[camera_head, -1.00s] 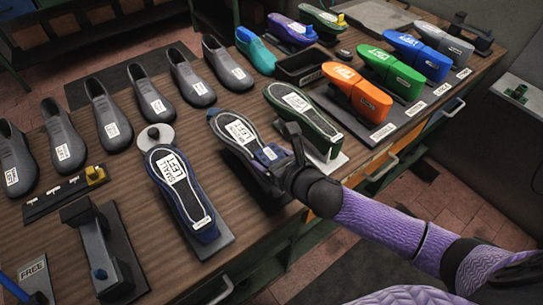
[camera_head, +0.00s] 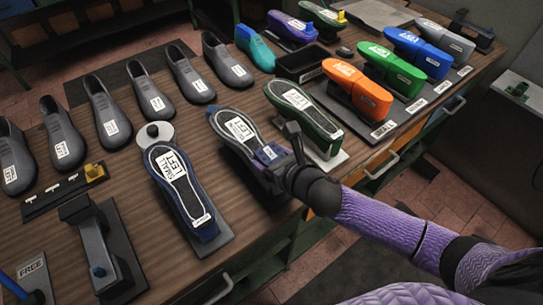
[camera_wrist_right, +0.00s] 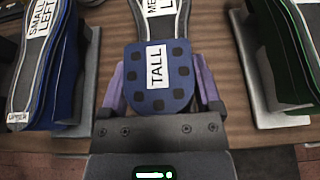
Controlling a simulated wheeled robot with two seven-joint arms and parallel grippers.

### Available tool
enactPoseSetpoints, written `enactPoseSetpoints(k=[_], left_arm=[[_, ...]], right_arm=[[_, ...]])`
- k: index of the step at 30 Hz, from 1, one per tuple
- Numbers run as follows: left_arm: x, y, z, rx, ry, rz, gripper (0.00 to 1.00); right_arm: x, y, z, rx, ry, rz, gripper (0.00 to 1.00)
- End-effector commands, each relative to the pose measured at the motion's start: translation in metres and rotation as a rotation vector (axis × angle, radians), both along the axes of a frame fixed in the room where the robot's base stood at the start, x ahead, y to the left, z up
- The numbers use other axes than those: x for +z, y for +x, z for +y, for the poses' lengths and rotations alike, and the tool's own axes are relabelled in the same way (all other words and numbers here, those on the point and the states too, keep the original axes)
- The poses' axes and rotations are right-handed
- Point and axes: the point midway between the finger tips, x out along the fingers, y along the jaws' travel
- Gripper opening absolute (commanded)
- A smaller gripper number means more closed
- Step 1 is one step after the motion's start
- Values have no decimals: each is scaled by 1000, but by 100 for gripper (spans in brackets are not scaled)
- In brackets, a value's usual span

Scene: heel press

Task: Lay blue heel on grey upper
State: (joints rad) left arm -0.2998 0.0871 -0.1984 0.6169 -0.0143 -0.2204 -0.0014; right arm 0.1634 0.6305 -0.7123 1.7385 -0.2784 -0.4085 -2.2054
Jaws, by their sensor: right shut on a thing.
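My right gripper (camera_head: 272,160) is shut on the blue heel (camera_wrist_right: 158,98), a dark blue block with dark dots and a white TALL label. The heel also shows in the head view (camera_head: 266,152), at the near end of the grey upper (camera_head: 227,122), which lies sole up with a LEFT label. In the right wrist view the upper's grey-edged sole (camera_wrist_right: 172,22) runs away from the heel's far edge. The heel covers its near end. I cannot tell whether heel and upper touch. My left gripper is not in view.
A blue-edged upper (camera_head: 182,192) marked SMALL LEFT stands to the left, a green one (camera_head: 305,113) close to the right. Orange (camera_head: 357,88), green (camera_head: 392,70) and blue (camera_head: 418,54) pieces stand at right. Grey shoes (camera_head: 107,112) line the left.

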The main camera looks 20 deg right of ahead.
Motion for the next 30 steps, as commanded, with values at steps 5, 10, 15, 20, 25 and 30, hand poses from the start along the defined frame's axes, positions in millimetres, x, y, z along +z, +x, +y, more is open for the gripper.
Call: enactPoseSetpoints(k=[5,10,15,20,25,30], left_arm=[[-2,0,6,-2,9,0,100],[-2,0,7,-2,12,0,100],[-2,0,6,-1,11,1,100],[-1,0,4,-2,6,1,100],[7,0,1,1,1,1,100],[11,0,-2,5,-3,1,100]], right_arm=[[-3,0,0,0,1,-1,5],[-4,0,0,1,2,0,94],[-4,0,0,0,1,0,100],[-2,-5,-1,1,1,2,100],[10,-33,-11,2,-1,4,100],[24,-65,-23,2,-1,4,100]])
